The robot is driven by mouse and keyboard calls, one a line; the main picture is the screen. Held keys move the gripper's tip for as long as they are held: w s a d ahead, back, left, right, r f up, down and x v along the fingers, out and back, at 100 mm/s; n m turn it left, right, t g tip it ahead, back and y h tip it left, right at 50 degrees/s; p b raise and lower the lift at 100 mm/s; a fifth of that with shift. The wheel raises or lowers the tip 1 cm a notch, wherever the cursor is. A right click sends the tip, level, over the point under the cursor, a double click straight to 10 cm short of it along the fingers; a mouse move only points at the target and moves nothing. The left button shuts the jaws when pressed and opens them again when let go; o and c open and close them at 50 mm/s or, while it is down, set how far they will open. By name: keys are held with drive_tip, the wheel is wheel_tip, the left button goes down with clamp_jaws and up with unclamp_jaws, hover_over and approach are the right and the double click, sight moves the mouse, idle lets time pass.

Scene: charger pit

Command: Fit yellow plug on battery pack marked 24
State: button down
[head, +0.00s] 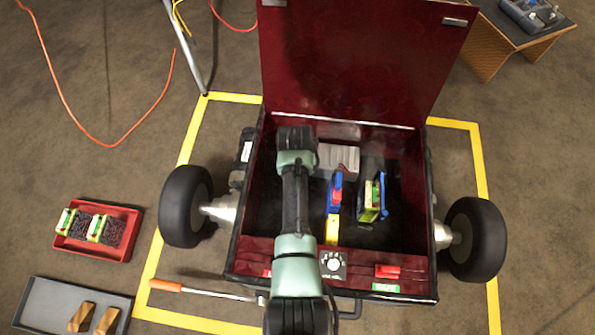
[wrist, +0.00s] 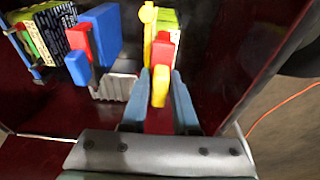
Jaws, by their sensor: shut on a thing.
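The yellow plug (wrist: 159,88) with a red part (wrist: 162,51) is between the fingers of my gripper (wrist: 159,103) in the wrist view. My gripper is shut on it inside the red box (head: 423,272). Just beyond it stand a yellow upright piece (wrist: 148,35) and a pale green-yellow battery pack (wrist: 182,42); I cannot tell whether plug and pack touch. Another battery pack (head: 369,197), with blue fittings, stands at the right in the head view; it also shows at the wrist view's upper left (wrist: 52,34). No marking 24 is readable. My arm hides the fingers in the head view.
A blue-and-red plug (head: 336,190) stands beside my arm; it also shows in the wrist view (wrist: 100,38). A grey ribbed block (head: 339,158) lies behind it. The raised lid (head: 360,60) closes off the back. A red tray (head: 95,254) with packs is outside, left.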

drive_tip(key=shift+f+b, duration=1.05)
drive_tip(key=shift+f, duration=0.4)
drive_tip(key=c, duration=0.6)
unclamp_jaws()
drive_tip(key=r+p, duration=0.2)
drive_tip(key=r, duration=0.2)
drive_tip(key=s+r+p, duration=0.1)
drive_tip(key=r+p, duration=0.2)
drive_tip(key=r, duration=0.1)
drive_tip(key=s+r+p, duration=0.1)
drive_tip(key=r+p, duration=0.2)
drive_tip(key=r, duration=0.2)
drive_tip(key=shift+a, duration=0.2)
drive_tip(key=shift+f, duration=0.1)
